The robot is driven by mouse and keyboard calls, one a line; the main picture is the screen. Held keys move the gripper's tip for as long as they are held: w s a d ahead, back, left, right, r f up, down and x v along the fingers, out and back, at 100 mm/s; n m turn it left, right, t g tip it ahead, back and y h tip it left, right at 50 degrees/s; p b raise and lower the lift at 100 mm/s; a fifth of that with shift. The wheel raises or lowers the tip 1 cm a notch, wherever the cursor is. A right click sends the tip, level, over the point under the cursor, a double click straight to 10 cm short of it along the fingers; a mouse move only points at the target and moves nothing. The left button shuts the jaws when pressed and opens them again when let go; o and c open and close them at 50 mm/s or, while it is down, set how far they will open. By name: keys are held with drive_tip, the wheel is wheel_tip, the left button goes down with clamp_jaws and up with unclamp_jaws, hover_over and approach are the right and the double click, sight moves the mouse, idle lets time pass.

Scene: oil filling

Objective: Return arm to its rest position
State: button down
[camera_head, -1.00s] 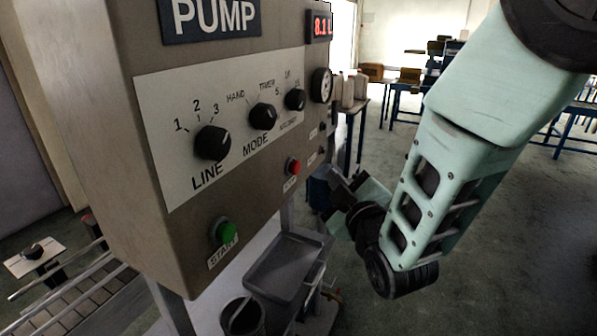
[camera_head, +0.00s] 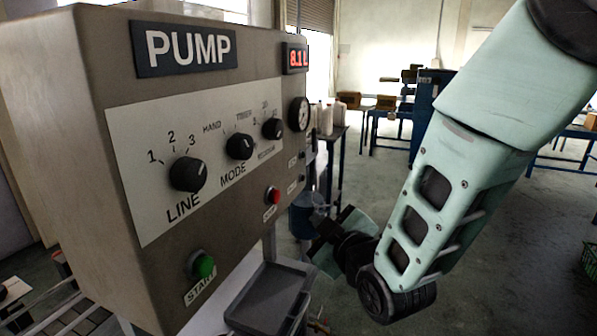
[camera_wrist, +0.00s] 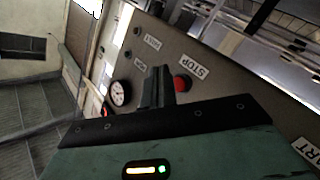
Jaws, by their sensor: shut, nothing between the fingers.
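My gripper (camera_head: 322,238) is at the end of my pale green arm, right of the pump control box (camera_head: 75,130) and apart from it in the head view. In the wrist view my gripper (camera_wrist: 156,85) shows its dark fingers closed together with nothing between them. Behind them are the red STOP button (camera_wrist: 182,83) and the round gauge (camera_wrist: 120,93) on the box's panel. In the head view the box carries the PUMP sign, a red display (camera_head: 297,58) reading 8.1 L, the LINE knob (camera_head: 188,174), the MODE knob (camera_head: 240,146) and the green START button (camera_head: 202,265).
A grey tray (camera_head: 268,296) sits below the box. A blue container (camera_head: 303,215) stands behind my gripper. A small table (camera_head: 345,132) with pale bottles, and blue benches, stand farther back. The floor right of my arm is mostly open, with a green crate (camera_head: 590,262) at the edge.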

drive_tip(key=s+d+f+m+g+h+b, duration=0.1)
drive_tip(key=s+d+g, duration=0.3)
drive_tip(key=s, duration=0.5)
drive_tip(key=s+d+f+m+g+h+b, duration=0.1)
drive_tip(key=s+d+f+m+g+h, duration=0.1)
drive_tip(key=s+g, duration=0.4)
drive_tip(key=s+d+f+m+g+h+b, duration=0.2)
drive_tip(key=s+d, duration=0.4)
drive_tip(key=s, duration=0.7)
wheel_tip(320, 180, down, 2)
drive_tip(key=g+h, duration=0.1)
drive_tip(key=g, duration=0.1)
drive_tip(key=shift+g, duration=0.4)
drive_tip(key=shift+d, duration=0.1)
